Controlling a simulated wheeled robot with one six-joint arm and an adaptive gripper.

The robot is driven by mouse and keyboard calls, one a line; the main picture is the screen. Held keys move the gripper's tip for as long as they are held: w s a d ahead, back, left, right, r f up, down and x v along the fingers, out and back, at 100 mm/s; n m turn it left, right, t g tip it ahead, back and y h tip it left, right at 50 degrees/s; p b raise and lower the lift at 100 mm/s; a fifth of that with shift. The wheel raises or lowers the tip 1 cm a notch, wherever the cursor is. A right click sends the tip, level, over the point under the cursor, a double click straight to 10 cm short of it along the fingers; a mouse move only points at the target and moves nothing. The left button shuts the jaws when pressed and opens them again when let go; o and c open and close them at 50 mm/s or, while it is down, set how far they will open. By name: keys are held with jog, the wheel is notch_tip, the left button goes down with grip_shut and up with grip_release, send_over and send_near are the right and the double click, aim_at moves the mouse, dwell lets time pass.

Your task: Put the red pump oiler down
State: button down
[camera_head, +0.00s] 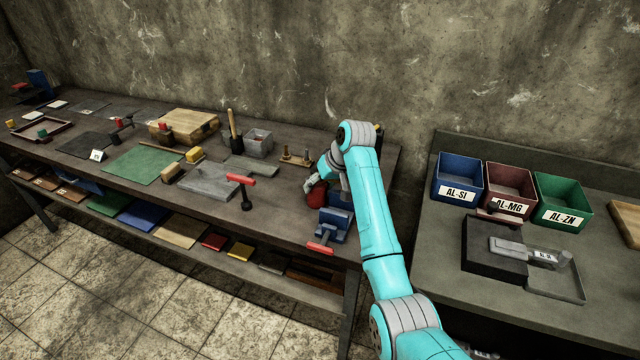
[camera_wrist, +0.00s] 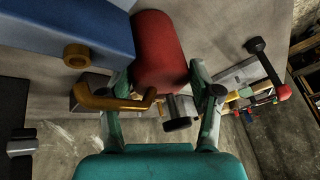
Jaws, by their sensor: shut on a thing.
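The red pump oiler (camera_head: 317,194) is at the right end of the long workbench, just left of the blue vise (camera_head: 336,222), partly hidden by my arm. My gripper (camera_head: 327,181) is shut on it. In the wrist view the red body (camera_wrist: 158,48) lies between the two fingers of my gripper (camera_wrist: 163,92), with a dark knob and a brass-coloured curved piece near them. The blue vise (camera_wrist: 70,35) is close beside the oiler in that view. I cannot tell whether the oiler's base touches the bench.
A wooden stand with pegs (camera_head: 296,157) is behind and left of the oiler. A red-handled tool (camera_head: 242,187) and a grey slab (camera_head: 208,181) lie farther left. A second bench with labelled blue, red and green bins (camera_head: 562,215) stands right, across a gap.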

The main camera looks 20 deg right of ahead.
jog(key=shift+f, duration=0.15)
jog(key=shift+c, duration=1.2)
grip_release()
jog(key=shift+s+f, duration=0.1)
jog(key=shift+d, duration=0.1)
jog(key=shift+r, duration=0.2)
jog(key=v, duration=1.2)
jog(key=shift+r, duration=0.5)
